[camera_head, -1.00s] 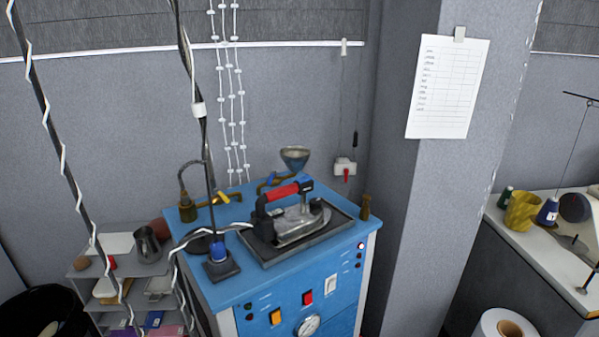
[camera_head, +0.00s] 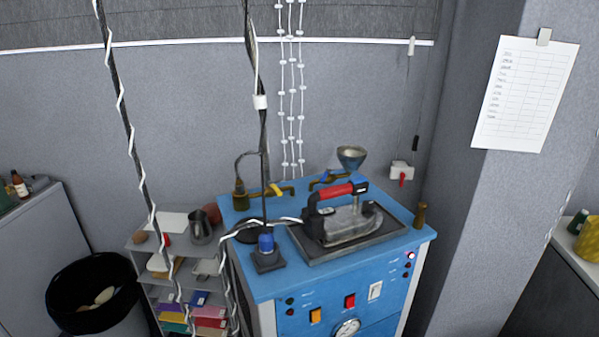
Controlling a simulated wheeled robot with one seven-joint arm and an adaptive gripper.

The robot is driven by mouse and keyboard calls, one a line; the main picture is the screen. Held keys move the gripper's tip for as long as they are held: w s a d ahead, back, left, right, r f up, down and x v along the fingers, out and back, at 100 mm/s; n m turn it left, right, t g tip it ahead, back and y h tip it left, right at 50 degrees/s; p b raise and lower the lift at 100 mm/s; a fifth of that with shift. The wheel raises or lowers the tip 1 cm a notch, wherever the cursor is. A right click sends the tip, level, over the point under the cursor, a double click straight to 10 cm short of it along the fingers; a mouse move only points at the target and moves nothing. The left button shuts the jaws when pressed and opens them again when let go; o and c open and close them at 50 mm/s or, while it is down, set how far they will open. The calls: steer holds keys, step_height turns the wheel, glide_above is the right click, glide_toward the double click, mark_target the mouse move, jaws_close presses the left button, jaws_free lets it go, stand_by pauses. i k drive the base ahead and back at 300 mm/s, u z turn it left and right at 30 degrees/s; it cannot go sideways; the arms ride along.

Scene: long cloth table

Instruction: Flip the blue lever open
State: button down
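A small blue lever (camera_head: 326,175) shows on a brass valve (camera_head: 322,185) at the back of the blue-topped machine (camera_head: 280,286), left of a funnel-shaped cup (camera_head: 351,157). The iron in front partly hides the valve's surroundings. A similar brass valve with a yellow lever (camera_head: 277,190) is to its left. The lever is too small to tell its exact angle. My gripper is not in view.
A black bin (camera_head: 93,330) and shelf stand left, a pillar (camera_head: 480,200) right.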

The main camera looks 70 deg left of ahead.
mark_target(327, 173)
steer(key=u, duration=1.6)
